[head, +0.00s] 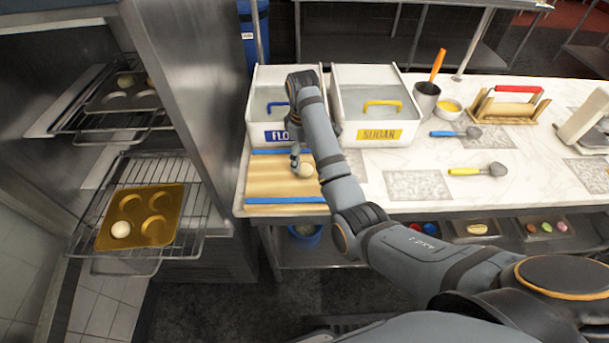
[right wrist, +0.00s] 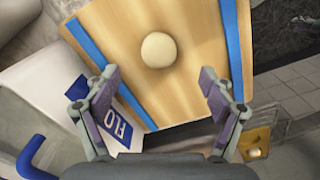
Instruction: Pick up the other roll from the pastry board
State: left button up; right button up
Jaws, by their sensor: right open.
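A pale round roll (head: 305,170) lies on the wooden pastry board (head: 270,182), which has blue strips along two edges. My right gripper (head: 298,155) is just above the board beside the roll. In the right wrist view the roll (right wrist: 159,50) sits beyond the gap between the open, empty fingers of my right gripper (right wrist: 160,90). The fingers do not touch it. Another roll (head: 121,229) sits in the front left cup of a golden muffin tin (head: 158,205) on the pulled-out oven rack. My left gripper is in neither view.
The flour bin (head: 257,100) and the sugar bin (head: 370,95) stand behind the board, close to my right arm. A second tin (head: 125,95) is on the upper rack.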

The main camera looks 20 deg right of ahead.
aim_at(304, 163)
jog(key=shift+s+d+f+b, duration=0.1)
jog(key=shift+f+b, duration=0.3)
jog(key=shift+b, duration=0.05)
jog(key=shift+f+b, duration=0.65)
jog(key=shift+b, duration=0.1)
notch_tip(304, 163, down, 2)
jog(key=shift+f+p, duration=0.1)
jog(key=shift+p, duration=0.5)
jog(key=shift+w+f, duration=0.2)
jog(key=shift+f, duration=0.15)
jog(key=shift+s, duration=0.1)
jog(key=shift+c, duration=1.3)
jog(key=c, duration=1)
